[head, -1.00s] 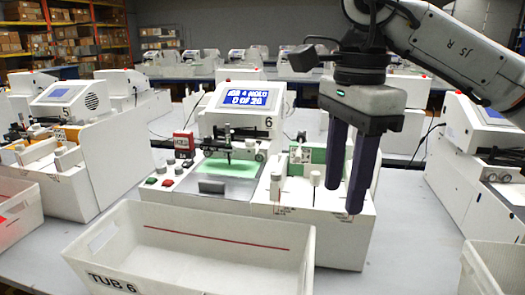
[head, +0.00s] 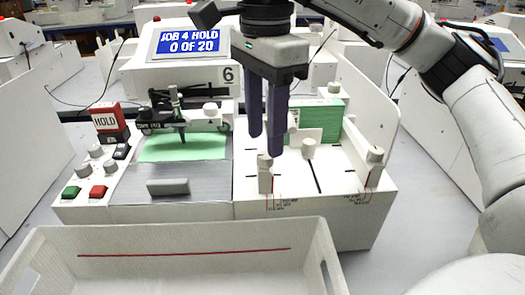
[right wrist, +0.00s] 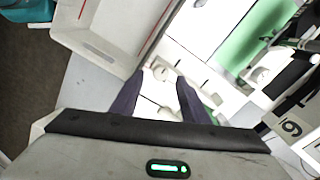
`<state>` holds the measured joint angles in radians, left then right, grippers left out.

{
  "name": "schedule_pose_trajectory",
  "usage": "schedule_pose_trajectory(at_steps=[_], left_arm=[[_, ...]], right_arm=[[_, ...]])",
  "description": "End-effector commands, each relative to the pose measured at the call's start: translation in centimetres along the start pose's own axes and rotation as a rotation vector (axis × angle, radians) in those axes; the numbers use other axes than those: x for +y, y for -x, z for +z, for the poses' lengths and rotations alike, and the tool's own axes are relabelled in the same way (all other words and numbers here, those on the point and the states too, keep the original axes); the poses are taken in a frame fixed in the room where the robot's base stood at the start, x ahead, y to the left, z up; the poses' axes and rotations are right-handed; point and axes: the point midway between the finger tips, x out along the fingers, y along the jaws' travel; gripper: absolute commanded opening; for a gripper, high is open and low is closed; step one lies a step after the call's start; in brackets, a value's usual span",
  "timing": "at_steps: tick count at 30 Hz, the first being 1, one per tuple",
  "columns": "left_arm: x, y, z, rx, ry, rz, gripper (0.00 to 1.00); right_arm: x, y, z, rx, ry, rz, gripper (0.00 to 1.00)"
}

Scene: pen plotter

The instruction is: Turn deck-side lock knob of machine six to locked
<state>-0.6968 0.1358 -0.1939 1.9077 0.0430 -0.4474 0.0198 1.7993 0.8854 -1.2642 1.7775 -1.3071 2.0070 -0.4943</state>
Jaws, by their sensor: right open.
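Machine six (head: 228,75) stands in front of me, its screen reading JOB 4 HOLD, 0 OF 20. On its white right-hand part a pale knob (head: 265,162) stands at the left front, beside the plotting deck (head: 185,147). A second pale knob (head: 309,148) stands farther back, and a third (head: 375,156) at the right front. My right gripper (head: 266,146) points down with its two dark fingers apart, above or just behind the deck-side knob. In the right wrist view the open fingers (right wrist: 161,78) have a pale round knob between or beyond their tips. Whether they touch it is unclear.
An empty white tub (head: 190,285) with a red line stands in front of the machine. A red HOLD sign (head: 106,120) and several buttons are at the left. Green sheets (head: 318,120) stand behind the knobs, beside a tall white side wall (head: 365,110).

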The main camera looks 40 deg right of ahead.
Motion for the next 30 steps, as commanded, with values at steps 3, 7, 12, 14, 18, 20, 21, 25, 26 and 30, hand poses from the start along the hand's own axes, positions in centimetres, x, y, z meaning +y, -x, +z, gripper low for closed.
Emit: schedule_pose_trajectory(at_steps=[3,7,12,14,18,20,21,25,26,30], left_arm=[[0.2,-0.2,-0.5,0.012,-0.004,0.004,0.31],[0.3,-0.1,-1.1,0.024,-0.006,0.006,0.31],[0.2,-0.3,-1.9,0.038,-0.008,0.005,0.31],[0.2,-0.3,-2.0,0.039,-0.008,0.005,0.31],[0.2,-0.3,-2.0,0.039,-0.007,0.004,0.31],[0.2,-0.3,-2.0,0.039,-0.007,0.004,0.31],[0.2,-0.3,-2.0,0.039,-0.007,0.004,0.31],[0.1,-0.3,-1.8,0.035,-0.005,0.002,0.31],[0.1,-0.3,-1.7,0.034,-0.005,0.002,0.31],[0.0,-0.3,-1.2,0.026,-0.003,0.001,0.31]], right_arm=[[0.0,-1.9,0.0,0.001,0.0,0.001,0.42],[0.0,-3.1,-0.1,0.001,-0.001,-0.001,0.42],[0.0,-3.7,0.0,0.0,0.0,-0.002,0.42],[0.0,-3.7,0.0,0.0,0.0,-0.002,0.42],[0.0,-3.7,0.0,0.0,0.0,-0.002,0.42],[0.0,-3.7,0.0,0.0,0.0,-0.002,0.31],[0.0,-3.7,0.0,0.0,0.0,-0.002,0.25],[0.0,-3.7,0.0,0.0,0.0,-0.002,0.03],[0.0,-3.7,0.0,0.0,0.0,-0.002,0.0],[0.0,-3.7,0.0,0.0,-0.005,-0.001,0.0]])
